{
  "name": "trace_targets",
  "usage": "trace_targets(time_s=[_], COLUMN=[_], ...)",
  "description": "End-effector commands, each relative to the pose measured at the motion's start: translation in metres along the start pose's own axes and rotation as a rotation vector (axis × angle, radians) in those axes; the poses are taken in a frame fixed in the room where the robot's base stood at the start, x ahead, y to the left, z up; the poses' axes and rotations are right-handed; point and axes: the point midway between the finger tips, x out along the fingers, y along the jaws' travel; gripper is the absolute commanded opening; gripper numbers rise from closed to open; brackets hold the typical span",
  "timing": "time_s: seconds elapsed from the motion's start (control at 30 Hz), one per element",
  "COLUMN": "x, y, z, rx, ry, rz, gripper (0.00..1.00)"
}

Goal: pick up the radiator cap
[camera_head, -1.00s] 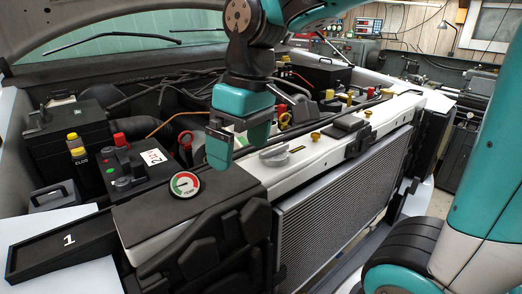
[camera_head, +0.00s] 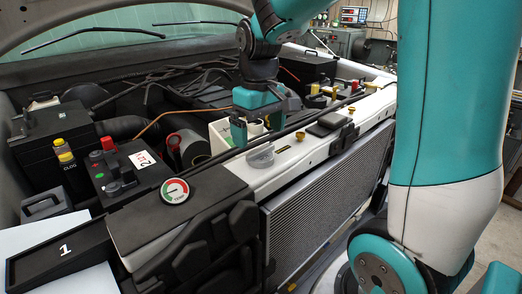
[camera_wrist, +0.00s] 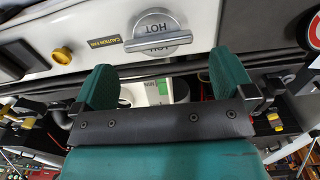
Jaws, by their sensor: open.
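The radiator cap (camera_head: 261,156) is a round grey cap with a raised bar handle, seated on the white front panel of the engine bay. In the wrist view the cap (camera_wrist: 160,34) shows the word HOT and lies beyond my fingertips, roughly centred between them. My gripper (camera_head: 256,130) is above and just behind the cap in the head view. Its two teal fingers also show in the wrist view (camera_wrist: 165,78), spread wide with nothing held between them. The cap looks apart from both fingers.
A yellow caution label (camera_wrist: 104,42) and a brass knob (camera_wrist: 62,56) sit beside the cap. A round temperature gauge (camera_head: 175,191) is on the black cover at the left. Hoses and a battery (camera_head: 124,170) crowd behind.

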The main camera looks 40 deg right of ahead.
Motion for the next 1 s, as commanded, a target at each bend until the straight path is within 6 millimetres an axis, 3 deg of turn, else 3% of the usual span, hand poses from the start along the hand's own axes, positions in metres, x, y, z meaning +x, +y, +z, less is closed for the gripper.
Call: trace_targets(time_s=[0.17,0.43,0.7,0.73,0.9,1.0], x=[0.012,0.051,0.056,0.056,0.056,0.056], y=[0.001,0.003,0.003,0.003,0.003,0.003], z=[0.001,0.002,0.001,0.001,0.001,0.001], rx=[0.0,0.0,-0.001,-0.001,-0.001,0.0], ry=[-0.004,-0.003,0.001,0.001,0.001,0.001], rz=[-0.001,-0.001,0.0,0.0,0.0,0.0], gripper=[1.0,1.0,1.0,0.98,0.64,0.64])
